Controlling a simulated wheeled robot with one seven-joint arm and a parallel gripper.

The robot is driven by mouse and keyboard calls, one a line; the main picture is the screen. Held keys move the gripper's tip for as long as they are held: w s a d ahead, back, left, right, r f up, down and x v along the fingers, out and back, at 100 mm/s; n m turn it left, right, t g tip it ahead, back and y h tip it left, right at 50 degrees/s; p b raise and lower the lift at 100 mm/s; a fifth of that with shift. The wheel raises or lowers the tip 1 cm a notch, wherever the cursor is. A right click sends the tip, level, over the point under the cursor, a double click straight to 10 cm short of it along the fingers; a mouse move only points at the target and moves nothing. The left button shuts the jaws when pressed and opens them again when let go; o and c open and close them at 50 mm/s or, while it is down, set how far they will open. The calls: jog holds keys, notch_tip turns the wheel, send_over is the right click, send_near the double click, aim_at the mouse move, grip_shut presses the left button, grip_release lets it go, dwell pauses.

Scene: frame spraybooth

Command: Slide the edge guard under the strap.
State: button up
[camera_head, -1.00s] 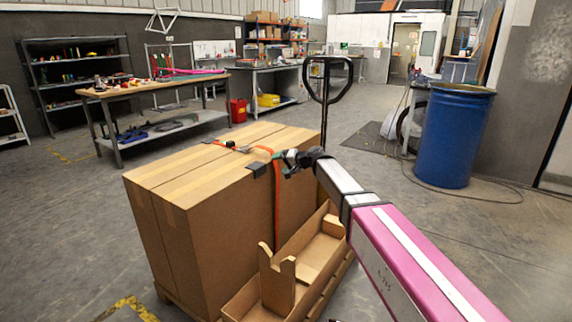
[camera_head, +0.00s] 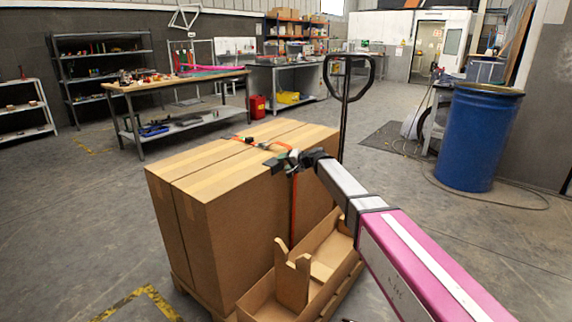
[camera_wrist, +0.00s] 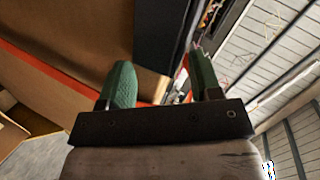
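The edge guard (camera_head: 272,165) is a small black piece on the top edge of the strapped cardboard boxes (camera_head: 235,210). In the wrist view the dark guard (camera_wrist: 160,35) shows just past my fingertips. The orange strap (camera_head: 293,212) runs across the box top and down the side, right of the guard; it also shows in the wrist view (camera_wrist: 180,82), partly hidden behind my fingers. My gripper (camera_head: 288,161) is at the top edge beside the guard and near the strap. Its green fingers (camera_wrist: 162,85) are apart. I cannot tell whether they touch the guard.
A cardboard tray (camera_head: 325,255) with upright dividers sits below my arm, against the boxes. A pallet jack handle (camera_head: 346,95) rises behind them. A blue drum (camera_head: 480,140) stands right. A workbench (camera_head: 180,90) stands back left. The floor at left is clear.

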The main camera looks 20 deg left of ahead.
jog(key=shift+c, duration=1.3)
jog(key=shift+o, duration=0.8)
jog(key=shift+f, duration=0.1)
jog(key=shift+w, duration=0.1)
jog(key=shift+w+d, duration=0.1)
jog(key=shift+w, duration=0.35)
jog(key=w+d, duration=0.2)
jog(key=w, duration=0.6)
jog(key=shift+w+d, duration=0.35)
jog(key=o, duration=0.8)
jog(key=shift+f, duration=0.1)
jog(key=shift+c, duration=0.2)
jog(key=shift+o, duration=0.3)
